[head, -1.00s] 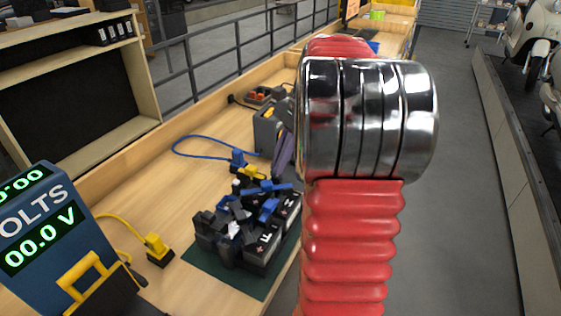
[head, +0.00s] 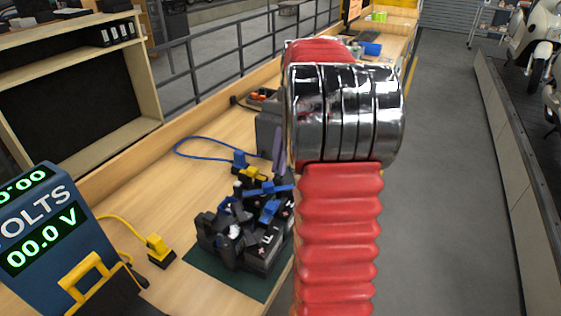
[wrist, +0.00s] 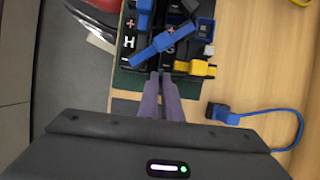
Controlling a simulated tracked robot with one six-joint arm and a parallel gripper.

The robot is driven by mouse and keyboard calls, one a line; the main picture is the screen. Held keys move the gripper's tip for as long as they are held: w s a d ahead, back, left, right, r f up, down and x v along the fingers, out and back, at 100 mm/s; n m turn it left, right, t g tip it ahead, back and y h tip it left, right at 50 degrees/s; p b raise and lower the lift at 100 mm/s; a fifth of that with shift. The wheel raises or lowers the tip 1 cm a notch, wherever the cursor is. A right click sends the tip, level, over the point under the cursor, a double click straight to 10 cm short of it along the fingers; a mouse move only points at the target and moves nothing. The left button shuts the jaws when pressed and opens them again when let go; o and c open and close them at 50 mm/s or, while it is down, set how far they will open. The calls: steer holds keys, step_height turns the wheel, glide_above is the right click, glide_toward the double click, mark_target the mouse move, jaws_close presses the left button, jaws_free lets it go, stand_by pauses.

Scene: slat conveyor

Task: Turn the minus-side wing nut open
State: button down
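Black battery blocks (head: 262,248) with white letters stand clustered on a dark green mat (head: 210,262). They also show at the top of the wrist view (wrist: 128,58), with red plus marks. A blue bar-shaped piece (wrist: 163,42) lies slantwise across them, and blue pieces show on top in the head view (head: 268,188). I cannot tell which piece is the minus-side wing nut. My gripper (wrist: 160,82) has two purple fingers pointing at the batteries' near edge, tips close together. No held object shows between them. In the head view my gripper (head: 279,150) is partly hidden behind my arm.
A yellow clip (wrist: 197,68) sits beside the blocks, and a blue plug (wrist: 222,113) with a looped cable lies on the bench. A voltmeter (head: 45,235) reads 00.0 V at left. A yellow plug (head: 158,248) stands near it.

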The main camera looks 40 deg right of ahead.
steer(key=c, duration=1.9)
jaws_free()
steer(key=shift+c, duration=0.2)
steer(key=v, duration=1.2)
steer(key=shift+s, duration=0.1)
